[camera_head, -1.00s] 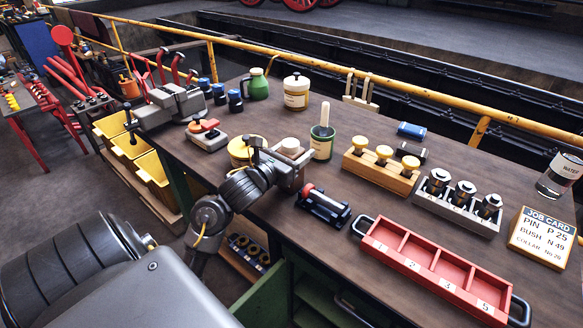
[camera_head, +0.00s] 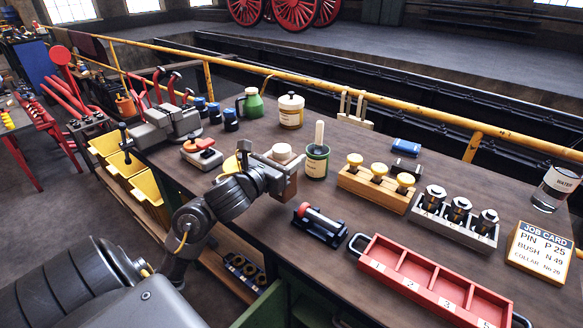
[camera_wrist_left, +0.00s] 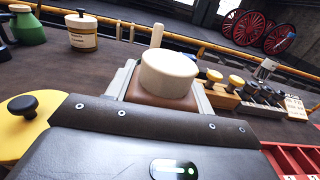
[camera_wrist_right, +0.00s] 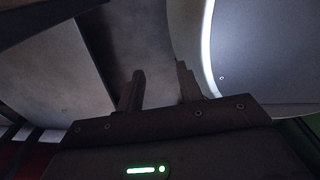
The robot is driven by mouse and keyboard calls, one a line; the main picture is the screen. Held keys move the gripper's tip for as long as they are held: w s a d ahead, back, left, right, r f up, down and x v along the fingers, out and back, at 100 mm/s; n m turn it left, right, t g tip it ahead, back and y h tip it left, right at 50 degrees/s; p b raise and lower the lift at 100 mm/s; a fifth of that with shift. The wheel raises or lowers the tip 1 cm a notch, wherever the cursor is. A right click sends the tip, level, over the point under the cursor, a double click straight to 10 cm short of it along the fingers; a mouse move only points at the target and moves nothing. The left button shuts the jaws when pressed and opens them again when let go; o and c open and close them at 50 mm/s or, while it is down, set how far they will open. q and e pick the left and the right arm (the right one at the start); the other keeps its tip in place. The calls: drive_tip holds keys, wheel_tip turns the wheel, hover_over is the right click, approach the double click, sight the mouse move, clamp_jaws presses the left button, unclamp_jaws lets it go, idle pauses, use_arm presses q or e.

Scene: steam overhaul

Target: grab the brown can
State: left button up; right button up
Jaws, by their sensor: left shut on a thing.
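The brown can (camera_head: 291,186) has a broad cream cap (camera_head: 282,152). My left gripper (camera_head: 276,168) is shut on it, and the can is upright between the fingers. It appears to be held a little above the bench, near its front edge. In the left wrist view the cream cap (camera_wrist_left: 169,74) and a strip of the brown body (camera_wrist_left: 160,98) show between the fingers; the can's lower part is hidden. My right gripper (camera_wrist_right: 158,88) shows only in the right wrist view, with its fingers apart and nothing between them.
A green pot (camera_head: 317,162) with a handle sticking up stands just right of the can. A yellow-lidded tin (camera_head: 232,165) is close on the left. The red compartment tray (camera_head: 395,262) and a small roller stand (camera_head: 318,227) are in front right.

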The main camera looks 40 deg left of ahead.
sight(274, 152)
use_arm(q)
drive_tip(key=r, duration=0.1)
drive_tip(key=s+r, duration=0.2)
drive_tip(key=shift+s+a+r+p, duration=0.1)
drive_tip(key=shift+s+a+p, duration=0.15)
drive_tip(key=shift+p, duration=0.1)
drive_tip(key=s+r+p, duration=0.1)
drive_tip(key=r+p, duration=0.1)
drive_tip(key=p, duration=0.1)
drive_tip(key=shift+s+a+r, duration=0.1)
drive_tip(key=shift+s+r, duration=0.1)
drive_tip(key=shift+s, duration=0.2)
drive_tip(key=s+a+r+p, duration=0.1)
drive_tip(key=s+r+p, duration=0.2)
drive_tip(key=s+p, duration=0.5)
drive_tip(key=p, duration=0.3)
drive_tip(key=shift+s+a, duration=0.2)
drive_tip(key=shift+a, duration=0.05)
